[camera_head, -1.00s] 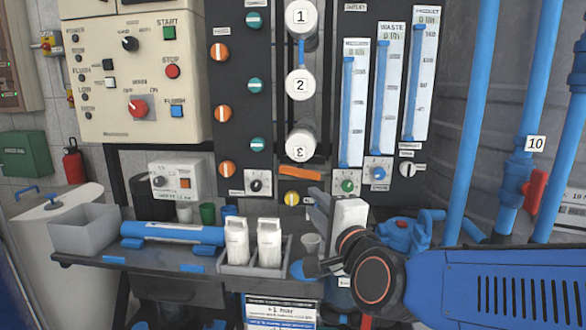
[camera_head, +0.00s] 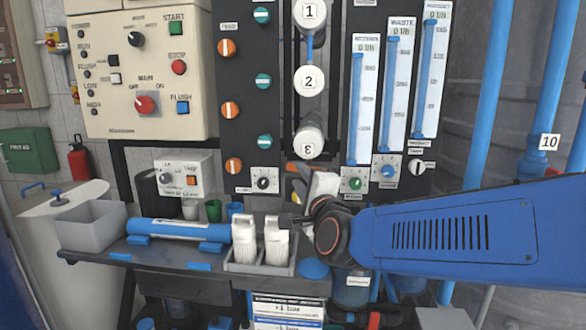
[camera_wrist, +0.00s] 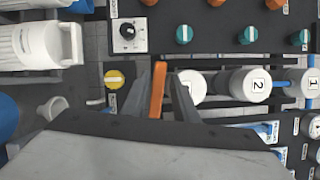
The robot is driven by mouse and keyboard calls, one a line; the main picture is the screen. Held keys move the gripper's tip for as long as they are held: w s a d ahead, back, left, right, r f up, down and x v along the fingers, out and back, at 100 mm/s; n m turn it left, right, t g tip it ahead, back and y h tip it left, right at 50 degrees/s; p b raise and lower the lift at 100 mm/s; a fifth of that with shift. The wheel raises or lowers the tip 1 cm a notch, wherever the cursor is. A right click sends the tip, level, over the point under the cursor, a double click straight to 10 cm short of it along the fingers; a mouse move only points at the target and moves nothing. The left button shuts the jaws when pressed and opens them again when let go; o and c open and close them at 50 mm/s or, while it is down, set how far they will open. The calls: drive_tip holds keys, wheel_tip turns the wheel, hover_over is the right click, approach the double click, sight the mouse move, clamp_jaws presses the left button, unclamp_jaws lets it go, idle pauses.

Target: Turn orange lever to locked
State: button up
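The orange lever (camera_wrist: 157,90) stands between the two fingers of my gripper (camera_wrist: 161,78) in the wrist view. The fingers are apart, one on each side of it, with a narrow gap at least on the right. I cannot tell any contact. In the head view my gripper (camera_head: 301,184) is at the panel below the white housing marked 3, and it hides most of the lever (camera_head: 292,168). The lever's locked mark is not readable.
The white housings (camera_head: 309,80) and the flow meters (camera_head: 363,100) are close above and right of my gripper. Two white bottles (camera_head: 244,240) stand in a grey tray below left. A yellow knob (camera_wrist: 114,79) is beside the fingers.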

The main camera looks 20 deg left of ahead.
sight(294, 168)
drive_tip(key=x, duration=0.7)
drive_tip(key=shift+w, duration=0.1)
drive_tip(key=shift+c, duration=0.7)
clamp_jaws()
